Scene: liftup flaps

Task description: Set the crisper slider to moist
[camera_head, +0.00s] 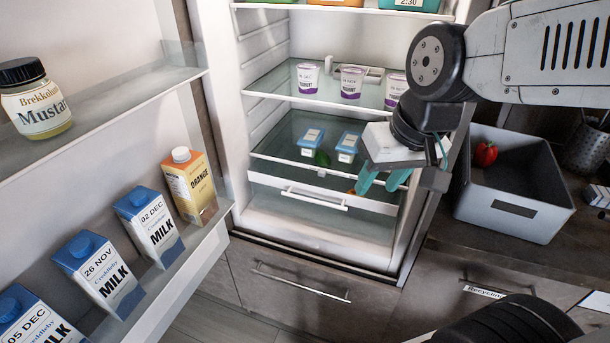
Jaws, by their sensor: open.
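The crisper drawer (270,186) is at the bottom of the open fridge, with a pale front and a long bar handle (315,198). It looks shut. A tiny light mark (321,173) shows on the strip above the drawer front. I cannot tell whether it is the slider, and no moist label is readable. My gripper (382,182) has teal fingers spread apart with nothing between them. It is in front of the right end of the drawer and hides that part. I cannot tell whether it touches anything.
Blue-lidded tubs (311,137) and a green vegetable (322,158) are above the drawer, yogurt cups (307,78) on the shelf higher up. The open door (190,90) with milk cartons (150,225) bounds the left. A grey bin (535,200) with a red pepper (485,153) stands right.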

